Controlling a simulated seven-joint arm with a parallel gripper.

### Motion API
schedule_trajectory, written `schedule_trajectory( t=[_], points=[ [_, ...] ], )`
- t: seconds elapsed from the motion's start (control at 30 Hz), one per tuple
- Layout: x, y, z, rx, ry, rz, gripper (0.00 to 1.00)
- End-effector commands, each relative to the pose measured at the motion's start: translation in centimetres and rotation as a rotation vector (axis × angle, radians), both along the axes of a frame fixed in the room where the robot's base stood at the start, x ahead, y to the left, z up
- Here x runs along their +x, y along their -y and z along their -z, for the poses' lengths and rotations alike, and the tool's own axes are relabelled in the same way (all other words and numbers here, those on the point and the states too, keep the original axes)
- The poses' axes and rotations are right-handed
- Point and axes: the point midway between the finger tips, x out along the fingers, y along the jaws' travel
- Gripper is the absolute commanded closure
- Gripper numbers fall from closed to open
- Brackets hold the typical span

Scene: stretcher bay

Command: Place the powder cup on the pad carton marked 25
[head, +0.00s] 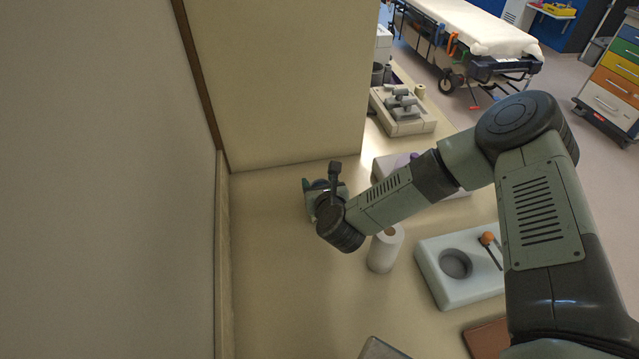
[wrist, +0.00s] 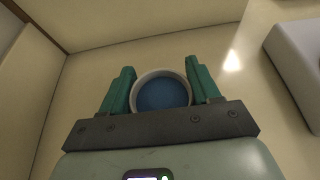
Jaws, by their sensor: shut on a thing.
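My gripper (wrist: 163,76) is shut on a round cup (wrist: 161,92) with a pale rim and blue contents, which I take for the powder cup. The green fingers stand on either side of it in the wrist view. In the head view my gripper (head: 314,192) is over the counter near the back panel, and the cup is mostly hidden by it. I can read no 25 on anything. A pale box with a purple item (head: 381,166), partly behind my arm, may be a carton. A pale block's edge (wrist: 297,62) shows at right in the wrist view.
A white roll (head: 385,249) stands on the counter below my wrist. A pale block with a round hole (head: 432,276) lies to its right. A tray with grey fittings (head: 405,127) stands farther back. A tall panel (head: 280,80) bounds the back. The counter's left part is clear.

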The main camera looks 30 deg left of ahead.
Motion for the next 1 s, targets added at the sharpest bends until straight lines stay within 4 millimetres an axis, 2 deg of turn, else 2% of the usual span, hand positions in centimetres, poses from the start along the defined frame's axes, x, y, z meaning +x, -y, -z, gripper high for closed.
schedule_trajectory(
  t=[0.07,0.1,0.27,0.63,0.77,1.0],
  points=[
    [0.0,0.0,0.3,0.0,-0.001,0.001,0.68],
    [0.0,0.0,0.3,0.0,0.0,0.001,0.36],
    [0.0,0.0,0.2,0.0,0.0,0.001,0.13],
    [-0.2,0.2,-0.2,0.0,-0.001,-0.001,0.13],
    [-1.6,1.5,-0.9,0.0,-0.005,-0.001,0.13],
    [-5.0,5.0,-2.9,0.0,-0.004,-0.001,0.13]
  ],
)
